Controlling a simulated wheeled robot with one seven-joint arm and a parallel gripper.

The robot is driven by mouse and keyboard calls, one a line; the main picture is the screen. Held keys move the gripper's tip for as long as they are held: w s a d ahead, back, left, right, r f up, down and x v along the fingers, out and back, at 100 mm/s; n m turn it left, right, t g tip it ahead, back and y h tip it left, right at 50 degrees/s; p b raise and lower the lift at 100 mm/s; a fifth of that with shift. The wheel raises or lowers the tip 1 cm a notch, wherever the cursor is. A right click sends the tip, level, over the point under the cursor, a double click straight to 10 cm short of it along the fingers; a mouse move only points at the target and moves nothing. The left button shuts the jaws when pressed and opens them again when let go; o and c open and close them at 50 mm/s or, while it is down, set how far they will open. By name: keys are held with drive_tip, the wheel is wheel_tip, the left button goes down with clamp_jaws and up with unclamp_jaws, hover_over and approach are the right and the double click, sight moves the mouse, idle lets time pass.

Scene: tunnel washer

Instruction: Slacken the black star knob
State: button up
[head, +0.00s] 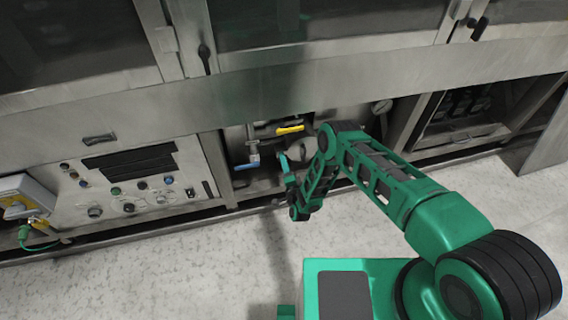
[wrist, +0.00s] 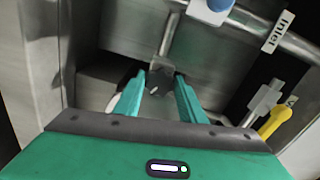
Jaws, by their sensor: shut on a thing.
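The black star knob (wrist: 157,86) shows in the wrist view between my two teal fingertips, at the lower end of a metal stem. My gripper (wrist: 160,92) is shut on it, with one finger on either side. The fingers and the dim light hide part of the knob's outline. In the head view my gripper (head: 284,164) reaches into the open bay under the washer, and I cannot make out the knob there.
A yellow lever (head: 290,129) and a blue lever (head: 247,166) sit close to my gripper. A control panel (head: 135,180) stands left of the bay. The floor in front is clear.

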drive_tip(key=shift+s+d+f+n, duration=0.1)
drive_tip(key=shift+n, duration=3.85)
drive_tip(key=shift+w+d+f+n, duration=0.1)
drive_tip(key=shift+n, duration=3.9)
drive_tip(key=shift+s+d+f+n, duration=0.1)
drive_tip(key=shift+n, duration=3.85)
drive_tip(key=o, duration=1)
drive_tip(key=shift+a, duration=0.1)
drive_tip(key=shift+o, duration=0.2)
drive_tip(key=shift+r, duration=0.1)
